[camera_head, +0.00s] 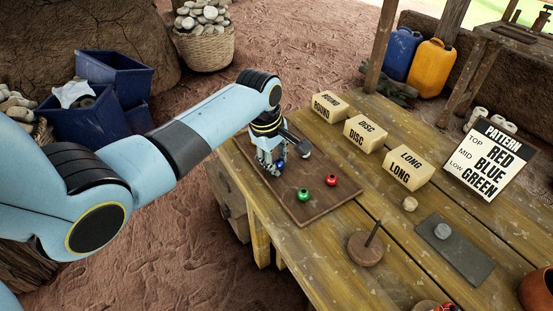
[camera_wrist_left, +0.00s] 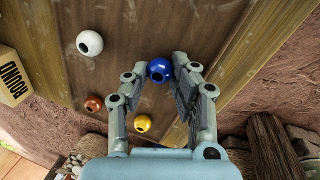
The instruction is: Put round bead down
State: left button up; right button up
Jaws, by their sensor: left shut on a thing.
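My left gripper (camera_head: 270,165) is low over the dark wooden board (camera_head: 305,213) at the table's left edge. Its fingers are shut on a round blue bead (camera_wrist_left: 160,70), held at the fingertips in the left wrist view. The bead (camera_head: 280,163) shows partly beside the fingers in the head view. I cannot tell whether it touches the surface below. A red bead (camera_head: 331,179) and a green bead (camera_head: 304,193) lie on the board. My right gripper is not in view.
Signs ROUND (camera_head: 327,106), DISC (camera_head: 366,133) and LONG (camera_head: 407,168) stand behind the board. The pattern sign (camera_head: 489,158) reads red, blue, green. A peg on a round base (camera_head: 366,248) stands right. White (camera_wrist_left: 90,43), brown (camera_wrist_left: 94,103) and yellow (camera_wrist_left: 142,123) beads lie near the gripper.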

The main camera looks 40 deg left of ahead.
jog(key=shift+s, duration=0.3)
pick_arm(q)
jog(key=shift+s+f, duration=0.15)
jog(key=shift+f, duration=0.1)
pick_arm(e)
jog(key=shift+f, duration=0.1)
pick_arm(q)
jog(key=shift+s+d+f, duration=0.1)
jog(key=shift+s+f, duration=0.1)
jog(key=shift+f, duration=0.05)
jog(key=shift+c, duration=0.2)
jog(key=o, duration=0.6)
jog(key=shift+o, duration=0.2)
jog(key=shift+w+f, duration=0.1)
jog(key=shift+f, duration=0.05)
jog(key=shift+w, duration=0.1)
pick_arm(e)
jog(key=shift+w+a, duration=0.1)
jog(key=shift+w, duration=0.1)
